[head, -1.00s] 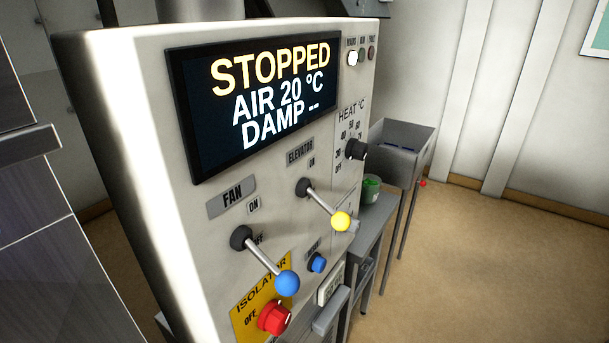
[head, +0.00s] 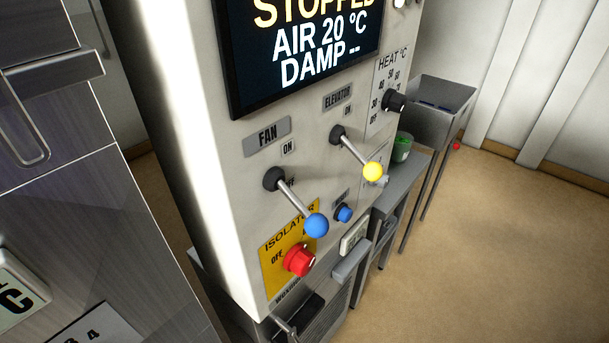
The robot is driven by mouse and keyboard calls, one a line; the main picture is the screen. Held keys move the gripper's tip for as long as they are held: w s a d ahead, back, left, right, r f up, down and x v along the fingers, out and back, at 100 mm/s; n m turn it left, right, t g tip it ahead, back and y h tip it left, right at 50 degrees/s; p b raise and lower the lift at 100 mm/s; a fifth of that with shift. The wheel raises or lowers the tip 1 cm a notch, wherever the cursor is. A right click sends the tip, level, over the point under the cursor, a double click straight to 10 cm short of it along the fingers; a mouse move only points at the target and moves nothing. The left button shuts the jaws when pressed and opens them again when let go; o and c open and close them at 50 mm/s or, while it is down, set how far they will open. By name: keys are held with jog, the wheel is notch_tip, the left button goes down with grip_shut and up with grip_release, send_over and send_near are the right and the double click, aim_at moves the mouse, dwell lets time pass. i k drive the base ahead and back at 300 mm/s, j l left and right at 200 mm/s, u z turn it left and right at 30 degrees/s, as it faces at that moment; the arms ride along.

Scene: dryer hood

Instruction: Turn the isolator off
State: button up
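The isolator is a red rotary knob (head: 300,261) on a yellow plate (head: 275,268) low on the front of the pale control cabinet (head: 225,200). The plate reads ISOLATOR, with OFF to the left of the knob. The blue ball of the fan lever (head: 316,225) is just above the knob and covers part of the plate. I cannot tell the knob's exact setting. The display (head: 310,45) reads STOPPED, AIR 20 °C, DAMP --. My gripper is not in view.
The yellow-balled elevator lever (head: 372,171), a blue button (head: 344,214) and the black heat knob (head: 395,101) are up and right of the isolator. A side table with a green-filled cup (head: 402,147) and a grey sink (head: 440,108) stand right. Floor (head: 500,240) is clear at right.

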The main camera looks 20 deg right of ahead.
aim_at(299, 260)
jog(key=j+z, duration=0.3)
jog(key=z, duration=0.15)
jog(key=j+z, duration=0.25)
jog(key=z, duration=0.2)
jog(key=k+j+z, duration=0.15)
jog(key=z, duration=0.3)
jog(key=j, duration=0.1)
